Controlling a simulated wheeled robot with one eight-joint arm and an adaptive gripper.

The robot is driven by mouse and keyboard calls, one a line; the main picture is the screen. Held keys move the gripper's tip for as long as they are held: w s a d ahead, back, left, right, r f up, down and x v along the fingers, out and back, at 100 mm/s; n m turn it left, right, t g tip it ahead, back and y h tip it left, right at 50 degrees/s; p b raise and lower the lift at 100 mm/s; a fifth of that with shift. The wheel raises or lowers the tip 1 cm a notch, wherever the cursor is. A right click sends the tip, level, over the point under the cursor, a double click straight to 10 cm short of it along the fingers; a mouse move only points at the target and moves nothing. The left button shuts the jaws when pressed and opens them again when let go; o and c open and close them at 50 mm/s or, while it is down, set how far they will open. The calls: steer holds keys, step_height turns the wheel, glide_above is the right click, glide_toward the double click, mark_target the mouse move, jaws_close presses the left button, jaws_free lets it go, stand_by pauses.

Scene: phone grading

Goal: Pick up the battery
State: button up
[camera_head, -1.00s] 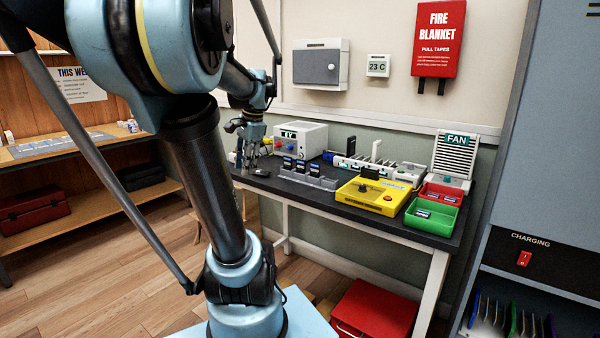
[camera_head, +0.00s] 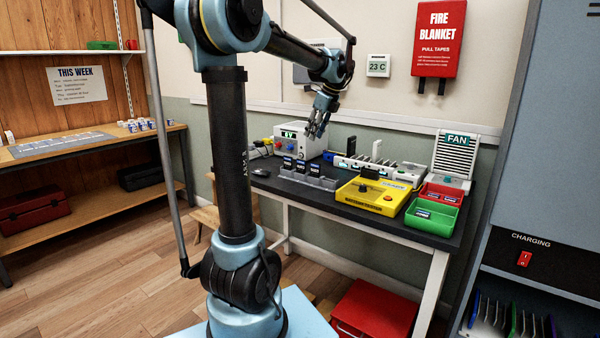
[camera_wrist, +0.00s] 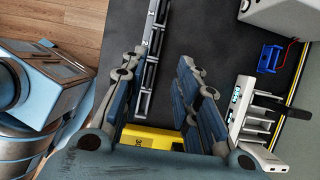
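Several small dark batteries with blue-and-white labels (camera_head: 301,166) stand upright in a grey slotted rack (camera_head: 322,183) on the bench; which one is meant, I cannot tell. Another blue-and-white labelled piece (camera_head: 424,213) lies in the green tray (camera_head: 441,222). My gripper (camera_head: 317,128) hangs in the air above the back of the bench, apart from the rack. In the wrist view my gripper (camera_wrist: 160,62) has its two fingers spread, with nothing held between them. The rack (camera_wrist: 148,62) shows below and between the fingers there; the lower part of that view is covered by my gripper.
A white power supply (camera_head: 310,136) and a white charger strip (camera_head: 405,172) are at the back. The bench's front left is mostly clear.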

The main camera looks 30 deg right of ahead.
glide_above(301, 163)
steer(key=s+d, duration=0.1)
steer(key=d, duration=0.1)
step_height(301, 163, down, 9)
steer(key=shift+s+a+x, duration=0.1)
steer(key=shift+a+x, duration=0.05)
steer(key=shift+x, duration=0.8)
steer(key=shift+s+a+x, duration=0.1)
steer(key=shift+a+x, duration=0.05)
steer(key=shift+x, duration=0.8)
steer(key=shift+s+a+x, duration=0.1)
steer(key=shift+a+x, duration=0.05)
steer(key=shift+x, duration=0.8)
jaws_close()
